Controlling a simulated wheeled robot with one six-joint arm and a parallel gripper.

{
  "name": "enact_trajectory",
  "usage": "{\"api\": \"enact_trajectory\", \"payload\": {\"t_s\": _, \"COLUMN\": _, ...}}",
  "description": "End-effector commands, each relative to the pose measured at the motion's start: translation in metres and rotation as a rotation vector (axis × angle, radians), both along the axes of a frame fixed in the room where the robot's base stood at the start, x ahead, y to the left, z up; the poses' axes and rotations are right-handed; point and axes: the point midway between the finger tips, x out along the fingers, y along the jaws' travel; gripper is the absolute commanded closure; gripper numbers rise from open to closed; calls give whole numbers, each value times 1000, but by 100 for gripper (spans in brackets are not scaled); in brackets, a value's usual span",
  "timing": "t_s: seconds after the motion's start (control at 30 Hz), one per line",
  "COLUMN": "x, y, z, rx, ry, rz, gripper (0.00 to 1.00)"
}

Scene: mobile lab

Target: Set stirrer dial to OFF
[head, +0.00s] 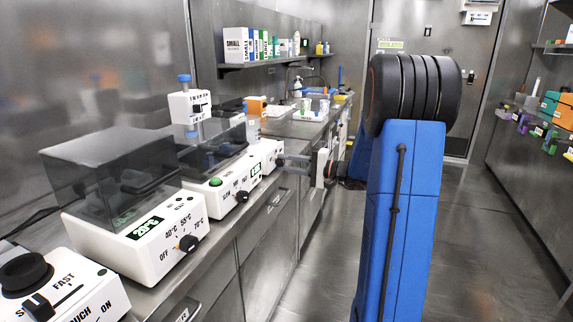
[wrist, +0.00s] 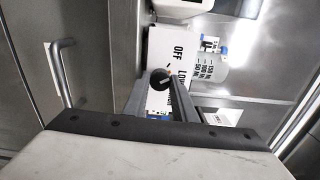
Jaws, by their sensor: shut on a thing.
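The stirrer (head: 266,152) is a small white box on the bench in the head view, beyond two other white instruments. In the wrist view its white front (wrist: 159,52) shows the printed words OFF and LOW, turned sideways. The round black stirrer dial (wrist: 160,79) carries a pale pointer line, which appears to lie near LOW. My gripper (head: 284,161) reaches the stirrer's front from the aisle side. In the wrist view my gripper (wrist: 161,84) is shut on the dial, with a finger on either side. The fingers hide part of the front.
A heater with a clear lid (head: 118,165) and a black knob (head: 188,243) stands nearer on the bench. Another instrument (head: 216,190) sits between it and the stirrer. A metal drawer handle (wrist: 64,75) juts out beside my arm. The aisle floor (head: 480,240) is clear.

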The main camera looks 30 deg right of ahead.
Motion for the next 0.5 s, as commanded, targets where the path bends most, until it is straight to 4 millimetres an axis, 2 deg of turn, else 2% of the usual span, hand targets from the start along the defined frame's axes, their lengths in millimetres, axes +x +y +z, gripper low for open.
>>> {"api": "enact_trajectory", "payload": {"t_s": 0.5, "x": -1, "y": 1, "z": -1, "rx": -314, "ry": -243, "rz": 1, "gripper": 98}}
